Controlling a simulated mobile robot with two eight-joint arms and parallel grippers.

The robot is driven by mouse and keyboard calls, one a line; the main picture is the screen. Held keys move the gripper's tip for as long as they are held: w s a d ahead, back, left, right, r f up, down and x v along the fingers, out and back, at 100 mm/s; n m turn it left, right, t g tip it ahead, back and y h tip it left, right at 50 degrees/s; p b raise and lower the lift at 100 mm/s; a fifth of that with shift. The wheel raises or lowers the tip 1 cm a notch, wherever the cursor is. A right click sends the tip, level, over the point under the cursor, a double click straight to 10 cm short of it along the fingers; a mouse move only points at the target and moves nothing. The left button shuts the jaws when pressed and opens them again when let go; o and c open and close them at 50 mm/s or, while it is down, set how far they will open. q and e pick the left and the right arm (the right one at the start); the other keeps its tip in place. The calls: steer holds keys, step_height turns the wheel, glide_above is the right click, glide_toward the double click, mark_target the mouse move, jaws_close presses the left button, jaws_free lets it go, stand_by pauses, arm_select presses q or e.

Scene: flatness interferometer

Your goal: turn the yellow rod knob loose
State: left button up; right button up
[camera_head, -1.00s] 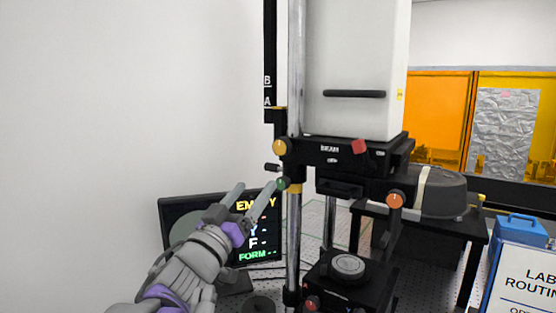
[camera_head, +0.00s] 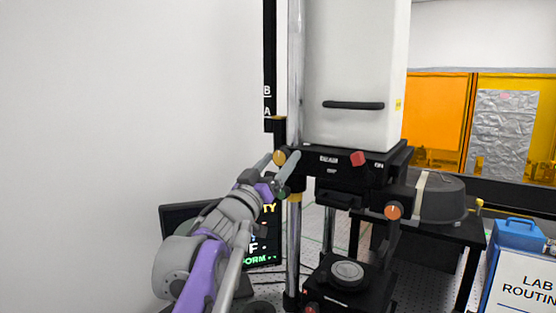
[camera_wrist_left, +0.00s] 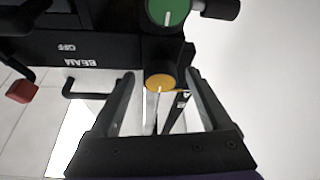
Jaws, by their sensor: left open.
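The yellow rod knob (camera_head: 279,157) sits on the black bracket by the upright rod, left of the BEAM panel. My left gripper (camera_head: 282,159) is open, with one finger on each side of this knob in the head view. The left wrist view shows the yellow knob (camera_wrist_left: 160,82) between the open fingers, with a visible gap on both sides. My right gripper is not in view.
The red beam knob (camera_head: 358,158) and an orange knob (camera_head: 393,212) are to the right on the instrument. The upright rod (camera_head: 295,240) stands close beside my fingers. A monitor (camera_head: 180,222) is behind my left arm.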

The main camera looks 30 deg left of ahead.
arm_select(q)
jaws_close()
stand_by(0.4)
